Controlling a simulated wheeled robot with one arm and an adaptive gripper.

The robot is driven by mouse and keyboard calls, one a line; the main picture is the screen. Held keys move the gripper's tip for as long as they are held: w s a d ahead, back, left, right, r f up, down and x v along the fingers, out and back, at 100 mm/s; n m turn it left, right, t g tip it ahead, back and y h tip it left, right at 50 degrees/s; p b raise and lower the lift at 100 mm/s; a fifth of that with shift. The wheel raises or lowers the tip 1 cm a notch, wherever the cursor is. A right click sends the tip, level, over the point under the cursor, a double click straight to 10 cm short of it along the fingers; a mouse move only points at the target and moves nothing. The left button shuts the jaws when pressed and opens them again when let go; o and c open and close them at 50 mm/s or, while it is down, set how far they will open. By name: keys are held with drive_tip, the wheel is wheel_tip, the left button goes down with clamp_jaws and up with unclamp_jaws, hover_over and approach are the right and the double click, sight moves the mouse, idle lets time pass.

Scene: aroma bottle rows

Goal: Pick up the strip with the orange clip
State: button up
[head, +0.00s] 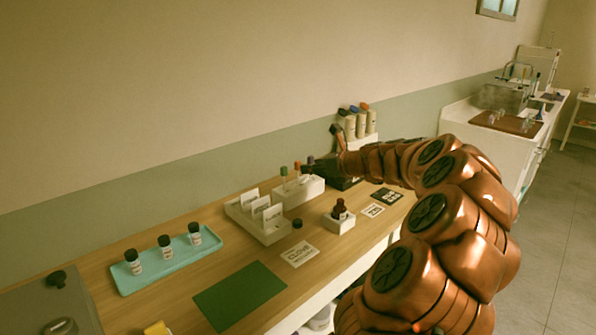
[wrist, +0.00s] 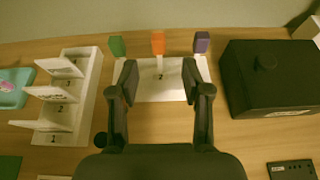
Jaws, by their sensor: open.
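The strip with the orange clip (wrist: 157,43) stands upright in the middle of a white holder (wrist: 175,92) in the wrist view. A green-clipped strip (wrist: 117,47) is to its left and a purple-clipped strip (wrist: 202,42) to its right. In the head view the orange clip (head: 297,166) shows in the same row above the holder (head: 298,191). My gripper (wrist: 160,80) is open and empty. Its two fingers frame the orange-clipped strip from either side in the wrist view; I see no contact. In the head view its fingertips are hard to make out.
A black box (wrist: 268,78) stands right of the holder. A white rack with numbered cards (wrist: 72,100) is to the left. A small holder with a brown bottle (head: 339,222), a green mat (head: 239,295) and a teal tray of jars (head: 122,280) are on the wooden table.

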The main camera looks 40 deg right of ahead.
sight(300, 164)
drive_tip(key=x, duration=0.3)
drive_tip(key=r+p+x, duration=0.1)
drive_tip(key=x, duration=0.1)
drive_tip(key=shift+w+a+f, duration=0.1)
drive_tip(key=shift+w+f, duration=0.05)
drive_tip(key=shift+w, duration=0.4)
drive_tip(key=shift+w+f, duration=0.25)
drive_tip(key=shift+w, duration=0.35)
drive_tip(key=c, duration=0.9)
